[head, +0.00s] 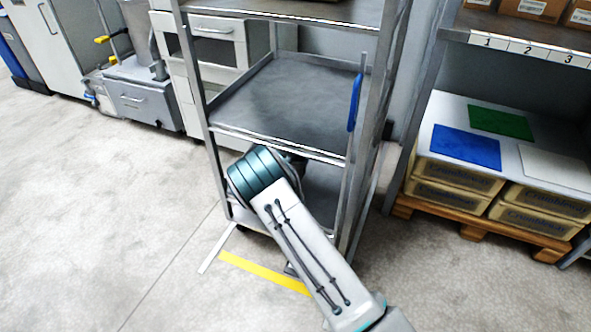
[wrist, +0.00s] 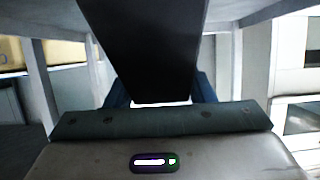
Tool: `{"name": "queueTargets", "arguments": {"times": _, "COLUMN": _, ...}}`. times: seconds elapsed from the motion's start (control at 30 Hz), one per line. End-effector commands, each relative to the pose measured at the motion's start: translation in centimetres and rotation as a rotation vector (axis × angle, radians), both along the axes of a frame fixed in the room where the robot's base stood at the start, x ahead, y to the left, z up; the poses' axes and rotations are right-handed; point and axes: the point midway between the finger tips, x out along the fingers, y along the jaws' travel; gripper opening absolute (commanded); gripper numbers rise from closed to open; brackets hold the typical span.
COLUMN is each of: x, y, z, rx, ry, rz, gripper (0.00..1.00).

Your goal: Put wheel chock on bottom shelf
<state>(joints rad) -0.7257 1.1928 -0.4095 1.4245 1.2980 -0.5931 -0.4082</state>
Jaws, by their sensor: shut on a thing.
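In the wrist view, my gripper (wrist: 162,90) is shut on a black, block-like thing, which I take to be the wheel chock (wrist: 150,45). It hides most of the blue fingers. In the head view, the grey metal rack has a bottom shelf (head: 322,195), partly covered by my arm. The end of my arm is at the rack's front, below the middle shelf (head: 285,105). My gripper and the chock are hidden there behind my wrist. I cannot tell whether the chock touches the bottom shelf.
Rack posts stand on both sides of my arm, with the middle shelf overhead. A blue handle (head: 355,102) hangs at the rack's right side. A pallet (head: 473,232) with beige boxes stands to the right. A yellow floor line (head: 265,273) lies in front.

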Motion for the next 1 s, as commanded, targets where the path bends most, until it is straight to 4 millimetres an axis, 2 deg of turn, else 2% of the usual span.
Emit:
{"name": "queueTargets", "arguments": {"times": 0.2, "x": 0.0, "y": 0.0, "z": -3.1, "rx": -0.002, "ry": -0.001, "rz": 0.001, "gripper": 0.06}}
{"name": "queueTargets", "arguments": {"times": 0.6, "x": 0.0, "y": -0.1, "z": -3.5, "rx": 0.000, "ry": -0.002, "rz": -0.001, "gripper": 0.06}}
{"name": "queueTargets", "arguments": {"times": 0.63, "x": -0.1, "y": 0.0, "z": -3.4, "rx": 0.000, "ry": 0.000, "rz": -0.001, "gripper": 0.57}}
{"name": "queueTargets", "arguments": {"times": 0.67, "x": -0.1, "y": 0.0, "z": -3.4, "rx": 0.000, "ry": 0.000, "rz": -0.001, "gripper": 0.66}}
{"name": "queueTargets", "arguments": {"times": 0.7, "x": -0.1, "y": 0.0, "z": -3.4, "rx": 0.000, "ry": 0.000, "rz": -0.001, "gripper": 0.71}}
{"name": "queueTargets", "arguments": {"times": 1.0, "x": -0.1, "y": 0.0, "z": -3.2, "rx": 0.000, "ry": 0.000, "rz": -0.001, "gripper": 0.71}}
